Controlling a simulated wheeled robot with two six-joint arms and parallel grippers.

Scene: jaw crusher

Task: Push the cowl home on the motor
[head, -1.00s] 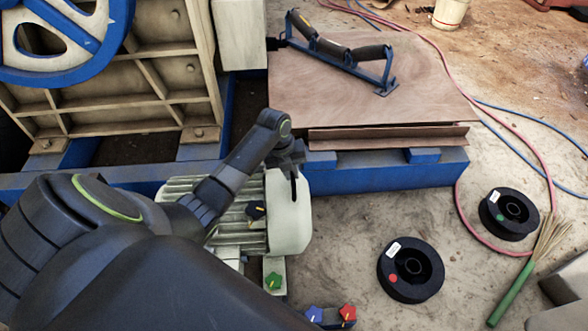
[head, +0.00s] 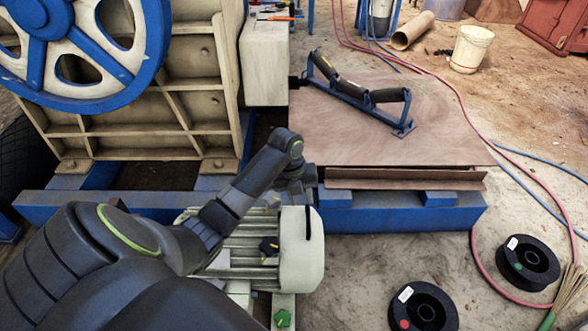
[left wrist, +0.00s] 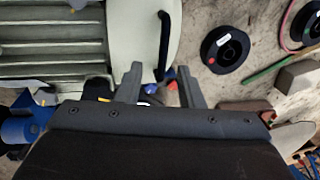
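The motor (head: 240,258) is a pale, finned body beside the blue frame. Its smooth cream cowl (head: 300,262) sits at the right end, with a dark slot or strip near its top. No clear gap shows between cowl and fins, but my arm hides part of the joint. In the left wrist view the cowl (left wrist: 136,35) is at top centre, right of the motor's fins (left wrist: 50,45). My left gripper (head: 300,182) is above and behind the cowl. Its two fingers (left wrist: 160,88) are apart with nothing between them. My right gripper is not in view.
Black spools (head: 425,308) lie on the floor at right, near a red hose (head: 478,265).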

